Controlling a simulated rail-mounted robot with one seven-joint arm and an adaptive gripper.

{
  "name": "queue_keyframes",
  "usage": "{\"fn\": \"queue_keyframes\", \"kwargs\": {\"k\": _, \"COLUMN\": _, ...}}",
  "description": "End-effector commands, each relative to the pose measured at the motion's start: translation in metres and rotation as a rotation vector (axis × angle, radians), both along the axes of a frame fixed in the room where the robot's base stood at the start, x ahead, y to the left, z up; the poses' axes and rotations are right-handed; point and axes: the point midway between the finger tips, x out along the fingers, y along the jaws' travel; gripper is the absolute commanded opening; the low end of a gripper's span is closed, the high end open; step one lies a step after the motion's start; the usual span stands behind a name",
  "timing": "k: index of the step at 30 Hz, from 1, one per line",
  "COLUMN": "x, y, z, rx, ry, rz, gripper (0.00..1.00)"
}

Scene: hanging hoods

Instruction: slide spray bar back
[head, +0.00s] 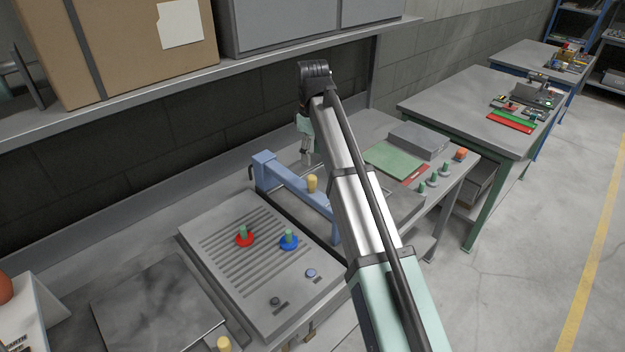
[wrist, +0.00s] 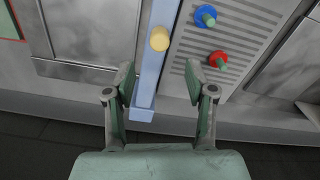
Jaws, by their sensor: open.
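The spray bar is a light blue beam (head: 290,184) that crosses the bench beside a slatted grey panel. A yellow knob (head: 312,184) stands upright on it. My gripper (head: 306,142) is near the bar's back end, partly hidden by my arm. In the wrist view my gripper (wrist: 161,76) is open and empty. The spray bar (wrist: 148,85) shows between the two fingers, nearer the left one. The yellow knob (wrist: 160,38) is beyond the fingertips, apart from them. I cannot tell the height of the fingers above the bar.
The slatted panel (head: 215,250) carries a red knob (head: 244,236) and a blue knob (head: 289,240) with green stems. A shelf with a cardboard box (head: 120,50) overhangs the back. A green board (head: 393,158) and a grey box (head: 418,140) lie to the right.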

Motion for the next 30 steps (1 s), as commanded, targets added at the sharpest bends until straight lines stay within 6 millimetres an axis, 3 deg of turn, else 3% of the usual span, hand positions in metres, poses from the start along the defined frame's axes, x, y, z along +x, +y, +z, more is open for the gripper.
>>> {"fn": "queue_keyframes", "kwargs": {"k": 9, "x": -0.001, "y": -0.001, "z": -0.061, "rx": -0.001, "ry": 0.003, "rz": -0.001, "gripper": 0.55}}
{"fn": "queue_keyframes", "kwargs": {"k": 15, "x": -0.001, "y": -0.001, "z": -0.09, "rx": 0.0, "ry": 0.001, "rz": -0.001, "gripper": 0.55}}
{"fn": "queue_keyframes", "kwargs": {"k": 21, "x": 0.0, "y": -0.001, "z": -0.106, "rx": -0.001, "ry": 0.0, "rz": -0.002, "gripper": 0.55}}
{"fn": "queue_keyframes", "kwargs": {"k": 30, "x": 0.0, "y": 0.0, "z": -0.11, "rx": 0.0, "ry": -0.001, "rz": -0.002, "gripper": 0.55}}
